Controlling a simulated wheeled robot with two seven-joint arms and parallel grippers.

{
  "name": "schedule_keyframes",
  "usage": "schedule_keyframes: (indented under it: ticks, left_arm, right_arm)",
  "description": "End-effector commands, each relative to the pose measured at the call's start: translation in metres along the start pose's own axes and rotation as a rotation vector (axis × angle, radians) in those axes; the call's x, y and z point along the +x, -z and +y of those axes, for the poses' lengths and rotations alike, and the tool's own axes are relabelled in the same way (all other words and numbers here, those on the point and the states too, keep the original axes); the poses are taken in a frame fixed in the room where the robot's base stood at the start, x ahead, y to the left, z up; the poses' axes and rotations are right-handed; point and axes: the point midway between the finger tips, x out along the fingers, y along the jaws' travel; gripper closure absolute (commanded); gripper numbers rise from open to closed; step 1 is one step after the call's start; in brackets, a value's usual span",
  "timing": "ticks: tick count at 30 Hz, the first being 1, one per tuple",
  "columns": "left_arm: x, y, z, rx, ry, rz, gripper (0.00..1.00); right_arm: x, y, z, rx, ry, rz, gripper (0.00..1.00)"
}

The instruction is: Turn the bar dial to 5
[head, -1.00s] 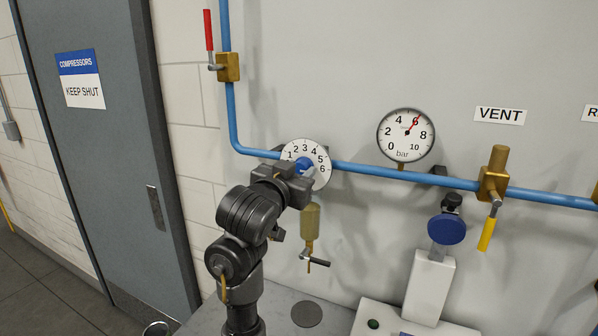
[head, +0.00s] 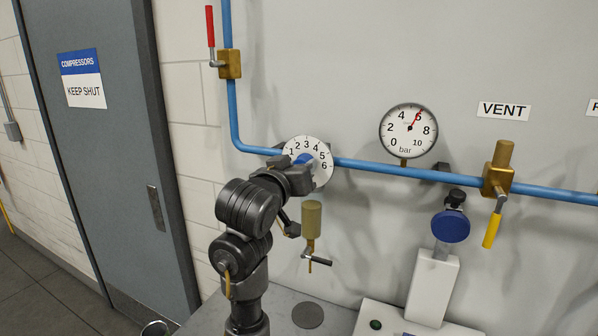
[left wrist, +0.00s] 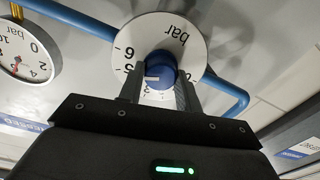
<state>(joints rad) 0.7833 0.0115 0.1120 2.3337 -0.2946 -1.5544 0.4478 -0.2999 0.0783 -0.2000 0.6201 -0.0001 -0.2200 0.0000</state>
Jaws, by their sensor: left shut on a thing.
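The bar dial (head: 321,149) is a white disc on the blue pipe, numbered 1 to 6, with a blue knob (head: 303,159) at its middle. In the left wrist view the dial (left wrist: 190,30) is upside down, with its knob (left wrist: 160,66) between my fingers. My left gripper (head: 294,169) is shut on the knob; its fingertips in the left wrist view (left wrist: 158,84) lie on either side of it. A white mark shows on the knob, but I cannot tell which number it points to. The gripper covers the dial's lower left. My right gripper is not in view.
A round bar gauge (head: 408,131) with a red needle near 6 is right of the dial. A brass valve with a yellow handle (head: 491,231) and a blue round knob (head: 450,227) are farther right. A brass fitting (head: 312,219) hangs below the dial.

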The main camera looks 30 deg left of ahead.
Motion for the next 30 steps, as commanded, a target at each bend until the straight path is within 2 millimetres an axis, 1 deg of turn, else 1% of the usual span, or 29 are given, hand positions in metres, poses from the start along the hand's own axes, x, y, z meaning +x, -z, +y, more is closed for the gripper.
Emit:
schedule_keyframes:
  ticks: [9, 24, 25, 29, 30]
  left_arm:
    - [0.0001, 0.0014, -0.0001, -0.123, -0.001, 0.000, 0.89]
    - [0.0001, 0.0022, -0.0001, -0.144, -0.001, 0.000, 0.89]
    - [0.0001, 0.0022, -0.0001, -0.143, -0.002, 0.000, 0.63]
    - [0.0000, 0.0018, -0.0001, -0.143, -0.001, 0.000, 0.46]
    - [0.0000, 0.0016, -0.0001, -0.143, -0.001, -0.001, 0.44]
  right_arm:
    - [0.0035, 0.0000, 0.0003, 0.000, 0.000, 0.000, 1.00]
    - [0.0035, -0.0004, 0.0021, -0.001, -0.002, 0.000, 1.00]
    - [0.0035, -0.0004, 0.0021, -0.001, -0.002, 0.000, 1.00]
    - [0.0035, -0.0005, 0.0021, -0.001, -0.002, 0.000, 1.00]
    - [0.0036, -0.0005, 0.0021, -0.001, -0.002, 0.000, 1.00]
